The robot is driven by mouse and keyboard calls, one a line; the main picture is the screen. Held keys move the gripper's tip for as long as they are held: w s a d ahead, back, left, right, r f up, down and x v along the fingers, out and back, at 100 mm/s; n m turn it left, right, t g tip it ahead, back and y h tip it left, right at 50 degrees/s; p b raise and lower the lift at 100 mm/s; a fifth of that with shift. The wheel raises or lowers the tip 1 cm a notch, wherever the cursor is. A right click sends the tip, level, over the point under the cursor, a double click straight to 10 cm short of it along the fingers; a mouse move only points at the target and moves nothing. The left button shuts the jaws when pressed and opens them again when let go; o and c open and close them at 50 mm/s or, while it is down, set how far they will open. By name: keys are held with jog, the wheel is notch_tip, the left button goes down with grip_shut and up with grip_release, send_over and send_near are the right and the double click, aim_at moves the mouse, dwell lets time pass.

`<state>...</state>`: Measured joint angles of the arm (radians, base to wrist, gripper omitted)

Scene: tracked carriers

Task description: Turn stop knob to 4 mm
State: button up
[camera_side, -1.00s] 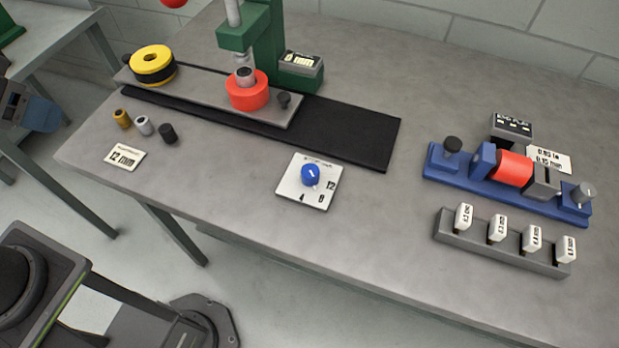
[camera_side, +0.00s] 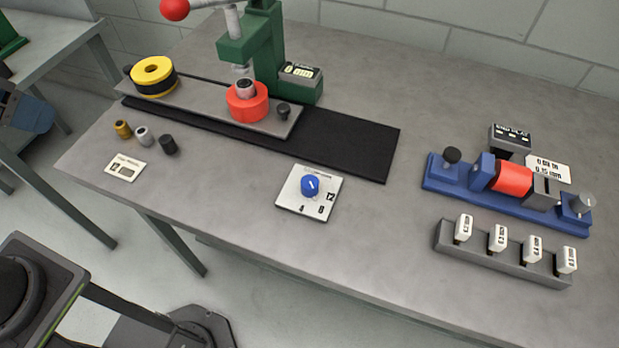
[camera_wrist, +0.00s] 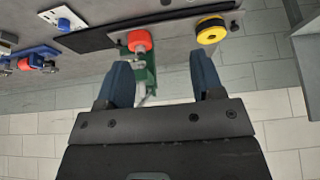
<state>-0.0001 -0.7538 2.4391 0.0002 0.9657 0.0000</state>
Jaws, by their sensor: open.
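The stop knob (camera_side: 310,185) is a blue round knob with a white pointer mark. It sits on a white square dial plate (camera_side: 288,197) marked 4, 8 and 12 near the table's front edge. The mark is too small to tell its setting surely. The knob also shows at the upper left of the wrist view (camera_wrist: 64,25). My gripper (camera_wrist: 160,72) shows in the wrist view with its two blue fingers wide apart and nothing between them. It is well away from the knob.
Behind the dial stands a green press (camera_side: 264,50) with a red ring (camera_side: 247,106) under its ram, and a yellow ring (camera_side: 153,72) to its left. A black mat (camera_side: 350,142) lies behind the dial. A blue fixture (camera_side: 505,197) and a tag rack (camera_side: 500,262) stand right.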

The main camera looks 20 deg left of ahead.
jog(key=w+d+r+g, duration=0.2)
jog(key=w+d+r, duration=0.3)
jog(key=w+r, duration=0.25)
jog(key=m+g, duration=0.2)
jog(key=g, duration=0.2)
send_over(310, 182)
notch_tip(310, 182, down, 5)
notch_tip(310, 182, down, 27)
jog(key=shift+r, duration=0.1)
